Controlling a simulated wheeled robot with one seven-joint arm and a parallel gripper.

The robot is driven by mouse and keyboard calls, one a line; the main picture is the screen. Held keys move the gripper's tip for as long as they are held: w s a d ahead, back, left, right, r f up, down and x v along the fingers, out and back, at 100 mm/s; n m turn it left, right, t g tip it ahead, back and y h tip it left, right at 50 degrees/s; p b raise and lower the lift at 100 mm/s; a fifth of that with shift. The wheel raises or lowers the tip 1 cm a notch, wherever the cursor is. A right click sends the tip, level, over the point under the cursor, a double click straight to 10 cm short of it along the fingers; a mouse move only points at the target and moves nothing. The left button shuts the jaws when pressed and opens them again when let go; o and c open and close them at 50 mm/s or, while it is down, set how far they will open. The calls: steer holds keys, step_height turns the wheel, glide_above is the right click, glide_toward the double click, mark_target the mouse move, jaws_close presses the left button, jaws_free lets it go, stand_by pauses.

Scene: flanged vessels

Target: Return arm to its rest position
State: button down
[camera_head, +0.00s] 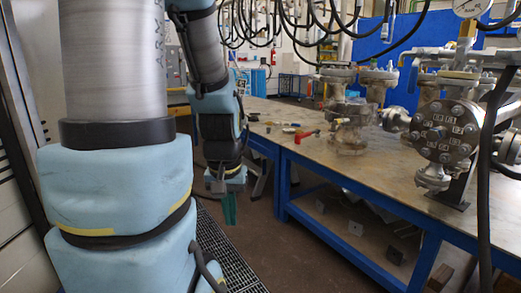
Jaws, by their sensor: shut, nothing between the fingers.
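My arm, with grey links and light-blue padded covers, fills the left side of the head view. Its far part hangs down just left of the workbench. My gripper (229,209) is at the lower end, pointing down, with green fingers. It is shut and empty, beside the bench's near left side and below the top's level. It touches nothing that I can see.
The workbench (300,160) has a blue frame and carries flanged vessels (445,132) at the right and a red-handled item (306,136). Small blocks (356,228) lie on its lower shelf. A floor grating (227,255) lies below my gripper. Black cables (488,190) hang at the right.

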step_height(320, 180, up, 15)
steer(key=p, duration=1.3)
steer(key=c, duration=1.6)
jaws_free()
